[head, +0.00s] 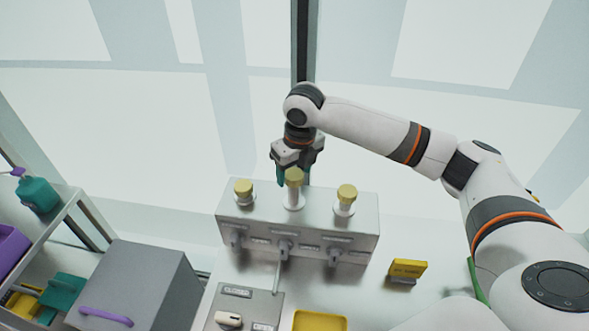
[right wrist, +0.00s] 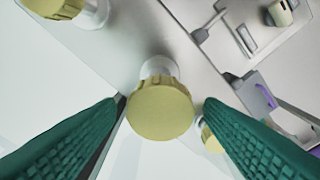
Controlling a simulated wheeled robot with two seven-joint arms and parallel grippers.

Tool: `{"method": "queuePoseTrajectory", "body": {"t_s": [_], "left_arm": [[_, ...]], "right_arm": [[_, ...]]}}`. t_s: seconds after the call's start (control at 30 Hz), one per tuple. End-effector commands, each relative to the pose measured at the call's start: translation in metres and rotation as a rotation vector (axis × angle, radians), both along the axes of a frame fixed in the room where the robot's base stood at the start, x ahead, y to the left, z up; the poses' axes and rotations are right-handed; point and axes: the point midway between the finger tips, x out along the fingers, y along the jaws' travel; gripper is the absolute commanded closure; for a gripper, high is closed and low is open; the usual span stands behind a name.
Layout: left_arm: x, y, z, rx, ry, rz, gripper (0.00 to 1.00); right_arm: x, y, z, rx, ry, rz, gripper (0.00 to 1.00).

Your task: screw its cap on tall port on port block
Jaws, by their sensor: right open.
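The grey port block (head: 298,232) stands on the bench with three white ports on top. The middle one is the tall port (head: 293,199); its yellow cap (head: 294,177) sits on its top, and whether it is screwed tight cannot be told. My right gripper (head: 294,178) is open, pointing down at the tall port, with green fingers. In the right wrist view the cap (right wrist: 160,108) shows between the two fingertips (right wrist: 163,105), with a small gap on each side. My left gripper is in neither view.
Shorter ports with yellow caps stand left (head: 244,188) and right (head: 347,193) of the tall one. Valve handles line the block's front. A switch panel (head: 262,302), yellow tray (head: 320,321) and yellow sign (head: 408,267) lie in front. A grey box (head: 140,278) stands left.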

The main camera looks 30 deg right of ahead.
Motion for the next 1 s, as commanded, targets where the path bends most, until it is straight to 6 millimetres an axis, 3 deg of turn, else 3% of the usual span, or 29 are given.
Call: {"method": "queuePoseTrajectory", "body": {"t_s": [0.03,0.23,0.47,1.0], "left_arm": [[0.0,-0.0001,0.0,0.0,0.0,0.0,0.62],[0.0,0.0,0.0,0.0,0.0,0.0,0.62],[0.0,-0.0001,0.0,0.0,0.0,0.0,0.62],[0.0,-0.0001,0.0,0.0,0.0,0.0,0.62]], "right_arm": [[0.0,-0.0001,0.0,0.0,0.0,-0.001,0.43],[0.0,0.0,0.0,-0.001,0.0,-0.002,0.75],[-0.0001,0.0008,-0.0002,0.001,0.001,-0.091,0.76],[0.0,0.0,-0.0008,-0.002,0.001,-0.897,0.76]]}}
